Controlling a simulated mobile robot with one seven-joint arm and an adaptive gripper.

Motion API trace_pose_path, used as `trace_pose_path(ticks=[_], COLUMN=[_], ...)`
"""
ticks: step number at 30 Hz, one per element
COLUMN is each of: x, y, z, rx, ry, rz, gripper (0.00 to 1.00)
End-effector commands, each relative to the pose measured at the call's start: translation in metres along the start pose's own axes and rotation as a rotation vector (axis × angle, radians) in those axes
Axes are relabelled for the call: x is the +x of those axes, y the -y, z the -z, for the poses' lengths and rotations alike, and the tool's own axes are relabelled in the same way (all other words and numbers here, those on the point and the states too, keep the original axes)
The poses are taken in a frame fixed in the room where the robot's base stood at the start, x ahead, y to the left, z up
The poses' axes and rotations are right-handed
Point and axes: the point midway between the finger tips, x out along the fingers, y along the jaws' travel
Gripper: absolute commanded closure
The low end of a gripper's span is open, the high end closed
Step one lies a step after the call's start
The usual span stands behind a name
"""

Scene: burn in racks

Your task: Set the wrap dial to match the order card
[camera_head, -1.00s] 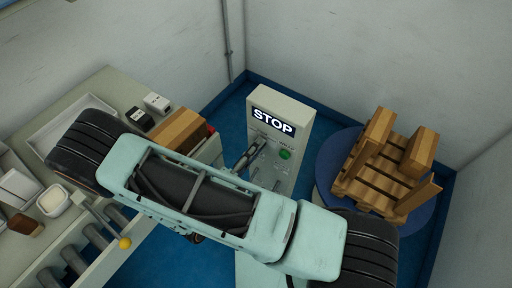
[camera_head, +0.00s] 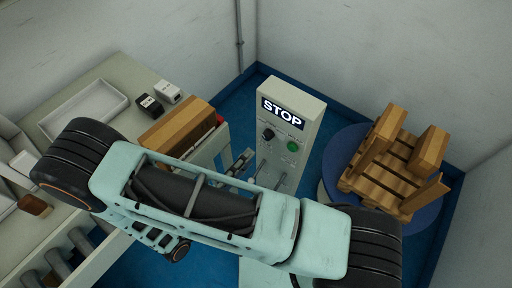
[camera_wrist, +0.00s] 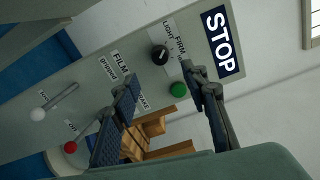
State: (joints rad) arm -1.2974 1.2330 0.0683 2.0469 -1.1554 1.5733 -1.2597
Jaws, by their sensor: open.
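The wrap dial (camera_head: 268,134) is a black knob on the grey control panel (camera_head: 311,109), below the STOP sign. In the wrist view the dial (camera_wrist: 160,54) sits beside labels reading LIGHT and FIRM; its exact pointer setting cannot be read. My gripper (camera_wrist: 160,74) is open and empty, its two fingers spread in front of the panel, with the dial just beyond the gap between the tips. In the head view my gripper (camera_head: 240,162) is below and left of the dial, apart from it. I cannot make out an order card.
A green button (camera_wrist: 178,90) is close to the dial and one finger. Levers with a white knob (camera_wrist: 38,114) and a red knob (camera_wrist: 70,147) stick out from the panel. A loaded pallet (camera_head: 375,185) stands on the round turntable (camera_head: 340,150) to the right.

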Motion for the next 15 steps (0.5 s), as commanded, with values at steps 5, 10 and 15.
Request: trace_pose_path(ticks=[5, 10, 15], x=[-0.023, -0.029, -0.029], y=[0.0, 0.0, 0.0], z=[0.0, 0.0, 0.0], rx=[0.0, -0.001, -0.001], ry=[0.0, 0.0, 0.0], rz=[0.0, 0.001, 0.001], gripper=[0.59, 0.59, 0.59])
